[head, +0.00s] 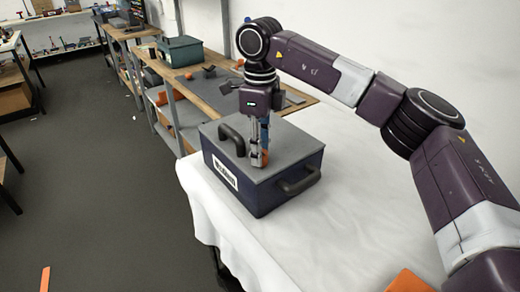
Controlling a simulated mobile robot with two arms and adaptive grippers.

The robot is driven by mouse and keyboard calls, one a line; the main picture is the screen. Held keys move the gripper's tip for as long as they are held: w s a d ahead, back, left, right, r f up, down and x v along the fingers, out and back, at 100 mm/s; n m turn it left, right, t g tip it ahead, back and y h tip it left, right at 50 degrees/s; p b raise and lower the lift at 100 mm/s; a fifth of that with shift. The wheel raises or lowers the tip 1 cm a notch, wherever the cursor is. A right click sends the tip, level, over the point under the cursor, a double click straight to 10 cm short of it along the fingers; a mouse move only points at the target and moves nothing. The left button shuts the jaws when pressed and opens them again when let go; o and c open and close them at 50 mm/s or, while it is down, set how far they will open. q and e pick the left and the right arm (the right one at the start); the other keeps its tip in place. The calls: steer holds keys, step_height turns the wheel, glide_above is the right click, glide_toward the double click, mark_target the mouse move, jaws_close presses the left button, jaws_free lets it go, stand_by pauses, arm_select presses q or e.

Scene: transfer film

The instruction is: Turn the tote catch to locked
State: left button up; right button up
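The tote (262,195) is a dark blue box with a grey lid, standing on a white-covered table. Which way the catch is turned cannot be told. My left gripper is out of view.
The white-covered table (350,215) is clear to the right of the tote, apart from an orange item (408,282) at the bottom edge. Behind stands a wooden bench (215,92) with a green case (180,51). Grey floor lies open at left.

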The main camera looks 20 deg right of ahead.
steer(key=shift+o, duration=0.6)
steer(key=shift+r, duration=0.1)
step_height(320, 180, up, 12)
stand_by(0.4)
